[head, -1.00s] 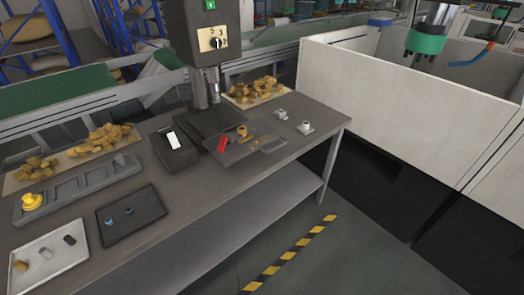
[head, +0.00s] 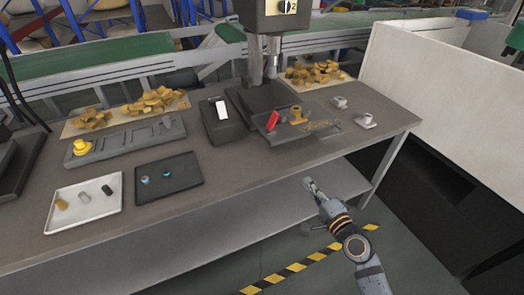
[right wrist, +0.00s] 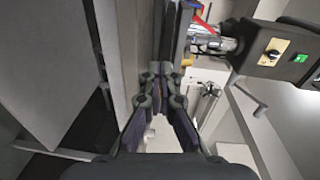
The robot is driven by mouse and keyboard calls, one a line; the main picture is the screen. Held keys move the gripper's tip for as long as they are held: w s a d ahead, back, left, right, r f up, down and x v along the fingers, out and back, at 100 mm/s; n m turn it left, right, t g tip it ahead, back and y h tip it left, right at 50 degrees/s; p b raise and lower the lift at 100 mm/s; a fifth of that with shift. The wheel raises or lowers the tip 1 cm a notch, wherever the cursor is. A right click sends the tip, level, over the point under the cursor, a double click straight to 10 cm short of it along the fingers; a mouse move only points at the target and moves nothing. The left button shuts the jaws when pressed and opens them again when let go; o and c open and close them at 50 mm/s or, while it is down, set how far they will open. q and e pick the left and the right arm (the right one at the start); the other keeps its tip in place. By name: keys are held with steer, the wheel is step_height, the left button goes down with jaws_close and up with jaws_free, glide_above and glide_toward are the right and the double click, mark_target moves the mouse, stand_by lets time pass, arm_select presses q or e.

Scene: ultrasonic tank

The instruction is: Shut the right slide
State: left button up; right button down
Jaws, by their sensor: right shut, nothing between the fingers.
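My right gripper (head: 309,184) shows in the head view below the workbench's front edge, in front of the lower shelf. Its fingers are shut and empty, and they also show in the right wrist view (right wrist: 162,78). On the bench above it is a dark fixture plate (head: 287,138) with a red piece (head: 272,121) and a brass-coloured part (head: 295,114). Two small light grey pieces stand to its right, one farther back (head: 339,102) and one nearer (head: 366,121). I cannot tell which part is the right slide. My left gripper is not in view.
A press column (head: 262,62) stands behind the fixture, with a black box (head: 225,132) to its left. A black tray (head: 185,190) and a white tray (head: 112,208) lie at the left. A white panel (head: 430,90) stands right of the bench. The floor in front is clear.

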step_height(320, 180, up, 4)
steer(key=a, duration=0.2)
arm_select(q)
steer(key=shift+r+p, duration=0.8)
steer(key=shift+p, duration=0.2)
arm_select(e)
glide_toward(280, 142)
steer(key=shift+t+y, duration=0.4)
steer(key=x, duration=0.6)
steer(key=shift+w+a+f, duration=0.15)
steer(key=shift+w+f, duration=0.25)
